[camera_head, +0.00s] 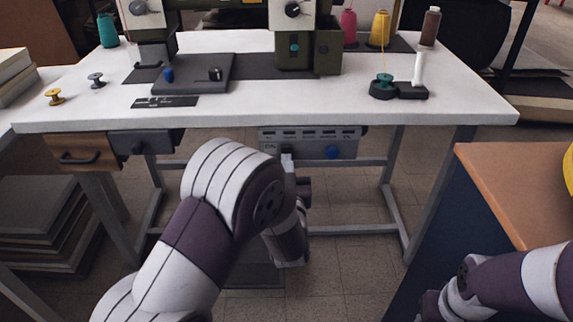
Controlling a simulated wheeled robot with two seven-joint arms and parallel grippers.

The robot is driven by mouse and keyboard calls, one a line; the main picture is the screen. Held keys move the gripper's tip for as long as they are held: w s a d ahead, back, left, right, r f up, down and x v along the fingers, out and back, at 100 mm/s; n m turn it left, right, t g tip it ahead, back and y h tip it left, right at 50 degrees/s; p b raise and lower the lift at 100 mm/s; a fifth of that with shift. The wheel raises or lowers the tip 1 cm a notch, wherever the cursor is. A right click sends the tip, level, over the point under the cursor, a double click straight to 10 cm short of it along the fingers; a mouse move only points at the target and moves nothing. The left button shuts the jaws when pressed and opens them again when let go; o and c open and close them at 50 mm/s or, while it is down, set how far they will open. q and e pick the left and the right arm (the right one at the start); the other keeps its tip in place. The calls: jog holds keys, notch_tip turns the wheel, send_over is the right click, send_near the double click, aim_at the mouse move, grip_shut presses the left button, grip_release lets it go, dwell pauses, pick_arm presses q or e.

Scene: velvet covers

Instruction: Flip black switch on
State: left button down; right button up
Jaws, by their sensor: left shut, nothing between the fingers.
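A grey control panel (345,142) hangs under the front edge of the white table. It has a row of small labels along its top and a blue knob (333,152) at its lower right. I cannot make out a black switch on the panel; my left arm covers part of its lower left. My left gripper (287,160) is shut and empty, in front of the panel's left half; I cannot tell whether it touches. A small black piece (216,74) stands on a dark plate on the table. My right arm is at the lower right; its gripper's fingers are not clear.
The white table (330,103) carries a sewing machine (300,42), thread spools and a dark plate (188,87). A wooden drawer (82,150) hangs at the left. An orange-topped cabinet (505,185) stands at the right. Metal legs and a crossbar lie beneath the table.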

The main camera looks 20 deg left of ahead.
aim_at(286, 142)
pick_arm(q)
jog(key=shift+x, duration=0.9)
jog(key=r+p, duration=0.1)
jog(key=p, duration=0.1)
jog(key=g+p, duration=0.1)
jog(key=p, duration=0.1)
jog(key=shift+w+r, duration=0.25)
jog(key=shift+r, duration=0.15)
jog(key=shift+f+b, duration=0.5)
jog(key=shift+b, duration=0.05)
jog(key=shift+r, duration=0.1)
